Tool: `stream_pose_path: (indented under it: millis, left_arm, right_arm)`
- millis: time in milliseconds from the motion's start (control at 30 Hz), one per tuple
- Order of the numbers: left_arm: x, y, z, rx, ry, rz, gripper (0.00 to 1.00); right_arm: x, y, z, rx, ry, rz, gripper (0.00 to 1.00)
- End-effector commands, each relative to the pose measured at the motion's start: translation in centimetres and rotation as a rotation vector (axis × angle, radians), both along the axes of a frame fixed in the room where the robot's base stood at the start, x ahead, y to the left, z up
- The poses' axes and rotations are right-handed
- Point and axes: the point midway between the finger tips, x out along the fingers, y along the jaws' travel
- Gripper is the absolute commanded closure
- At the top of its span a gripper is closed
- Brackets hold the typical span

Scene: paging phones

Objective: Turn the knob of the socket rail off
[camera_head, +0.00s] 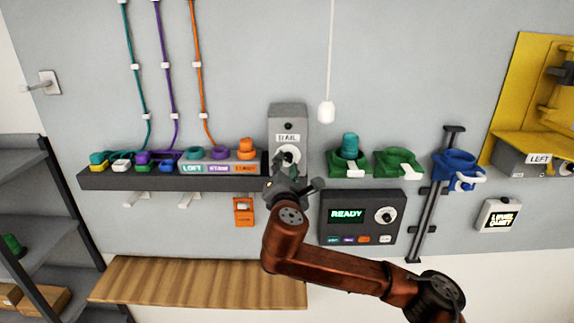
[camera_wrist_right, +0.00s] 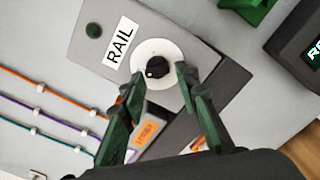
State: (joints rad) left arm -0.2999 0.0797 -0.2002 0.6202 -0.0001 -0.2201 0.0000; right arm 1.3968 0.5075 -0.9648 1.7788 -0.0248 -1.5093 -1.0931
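The socket rail's grey box (camera_head: 289,115) is on the wall, labelled RAIL, and carries a black knob on a round white dial. In the right wrist view the black knob (camera_wrist_right: 157,67) sits in the middle of the white dial (camera_wrist_right: 172,88), with the RAIL label (camera_wrist_right: 120,43) beside it. My right gripper (camera_head: 287,172) is in front of the lower part of the box and partly hides the dial. In the right wrist view its two dark green fingers (camera_wrist_right: 156,85) are apart, with the tips near the knob's two sides; I cannot tell whether they touch it. My left gripper is not in view.
Left of the box is a dark shelf (camera_head: 130,181) with coloured plugs and the LOFT socket strip (camera_head: 192,168). Green holders (camera_head: 397,162) and a READY panel (camera_head: 345,230) are to the right. A white pull cord handle (camera_head: 326,111) hangs beside the box. A wooden bench (camera_head: 200,283) is below.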

Motion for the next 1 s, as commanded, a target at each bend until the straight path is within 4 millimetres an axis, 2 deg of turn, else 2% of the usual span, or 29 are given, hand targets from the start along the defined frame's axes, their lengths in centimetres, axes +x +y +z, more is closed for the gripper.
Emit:
stream_pose_path:
  millis: [133, 467, 567, 1000]
  left_arm:
    - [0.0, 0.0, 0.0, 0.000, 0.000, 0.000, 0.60]
    - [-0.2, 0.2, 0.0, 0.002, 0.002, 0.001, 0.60]
    - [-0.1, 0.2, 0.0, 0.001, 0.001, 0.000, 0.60]
    - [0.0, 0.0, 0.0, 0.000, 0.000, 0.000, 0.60]
  right_arm:
    - [0.0, -0.1, 0.2, 0.002, -0.002, -0.001, 0.61]
    - [-0.5, 0.0, 0.3, 0.003, -0.004, 0.000, 0.61]
    - [-1.7, 0.0, 0.3, 0.003, -0.005, 0.001, 0.61]
    - [-10.2, 0.1, 0.2, 0.003, -0.003, 0.002, 0.61]
